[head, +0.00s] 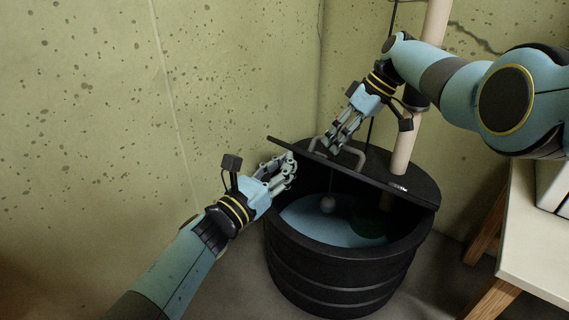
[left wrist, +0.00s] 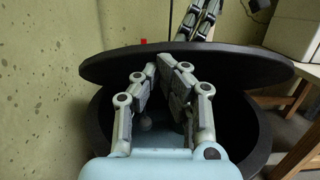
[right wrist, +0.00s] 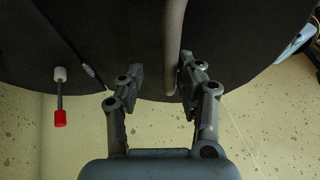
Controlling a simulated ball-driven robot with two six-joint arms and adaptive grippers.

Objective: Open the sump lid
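The black sump lid (head: 405,186) is tilted up from the round black sump basin (head: 335,275), leaving a dark gap at the front with bluish water (head: 315,222) inside. My right gripper (head: 334,142) is at the lid's grey handle (head: 352,152). In the right wrist view the handle (right wrist: 173,45) stands between its parted fingers, closer to the right one. My left gripper (head: 289,163) is at the lid's left edge above the basin rim. In the left wrist view its fingertips (left wrist: 158,65) are nearly together in front of the lid (left wrist: 235,66), with nothing seen between them.
A pale vertical pipe (head: 405,140) passes through the lid. A grey float (head: 328,204) hangs inside the basin. A red-tipped rod (right wrist: 60,100) shows beside the lid. A white-topped table (head: 535,250) stands at right. Walls are close behind; floor at left is clear.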

